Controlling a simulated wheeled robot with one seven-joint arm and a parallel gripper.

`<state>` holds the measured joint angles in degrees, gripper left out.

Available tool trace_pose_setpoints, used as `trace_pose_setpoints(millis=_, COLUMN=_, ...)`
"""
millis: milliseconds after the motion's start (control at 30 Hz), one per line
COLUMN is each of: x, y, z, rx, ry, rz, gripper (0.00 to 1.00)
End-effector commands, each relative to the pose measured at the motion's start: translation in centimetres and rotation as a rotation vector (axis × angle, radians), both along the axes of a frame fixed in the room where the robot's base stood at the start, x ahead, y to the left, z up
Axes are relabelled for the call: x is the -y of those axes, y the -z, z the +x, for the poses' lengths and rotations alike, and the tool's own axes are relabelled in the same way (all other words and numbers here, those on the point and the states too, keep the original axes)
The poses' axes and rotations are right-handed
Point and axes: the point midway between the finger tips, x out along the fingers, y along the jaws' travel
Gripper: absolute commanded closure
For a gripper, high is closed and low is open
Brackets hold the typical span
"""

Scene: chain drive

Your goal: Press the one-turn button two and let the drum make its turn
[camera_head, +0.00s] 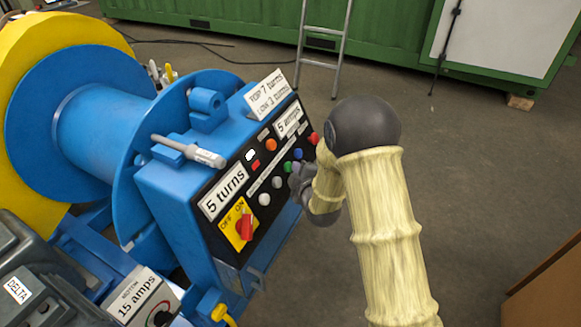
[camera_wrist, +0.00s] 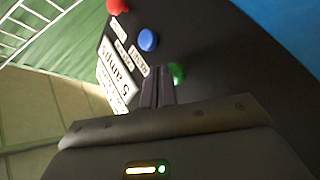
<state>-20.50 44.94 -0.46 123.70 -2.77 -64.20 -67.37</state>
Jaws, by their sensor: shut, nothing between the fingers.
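The black control panel (camera_head: 236,203) is on the front of the blue machine housing. A row of round buttons includes a red button (camera_head: 313,138), a blue button (camera_head: 298,153), a green button (camera_head: 288,167) and pale buttons (camera_head: 264,199). Their small labels are too small to read, so I cannot tell which is one-turn button two. My gripper (camera_wrist: 160,78) is shut and empty, its tips close beside the green button (camera_wrist: 177,73). I cannot tell whether they touch the panel. The blue drum (camera_head: 95,115) lies left of the panel.
A red rotary switch (camera_head: 245,228) on a yellow plate is low on the panel. A bolt-like handle (camera_head: 190,150) sticks out at the housing's upper left. A ladder (camera_head: 323,60) leans on a green container behind. The floor (camera_head: 480,170) to the right is clear.

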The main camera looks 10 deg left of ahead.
Motion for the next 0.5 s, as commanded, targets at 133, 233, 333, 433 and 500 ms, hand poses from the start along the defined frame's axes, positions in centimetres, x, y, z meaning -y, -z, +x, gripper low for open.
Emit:
trace_pose_setpoints(millis=133, x=0.61, y=-0.39, z=-0.16, rx=0.002, ry=0.001, rz=0.001, gripper=1.00)
trace_pose_setpoints(millis=233, x=0.73, y=-0.44, z=-0.20, rx=0.002, ry=0.001, rz=0.001, gripper=1.00)
trace_pose_setpoints(millis=333, x=0.73, y=-0.43, z=-0.20, rx=0.002, ry=0.001, rz=0.001, gripper=1.00)
trace_pose_setpoints(millis=433, x=0.73, y=-0.43, z=-0.20, rx=0.002, ry=0.002, rz=0.000, gripper=1.00)
trace_pose_setpoints(millis=500, x=0.83, y=-0.49, z=-0.22, rx=0.002, ry=0.002, rz=0.000, gripper=1.00)
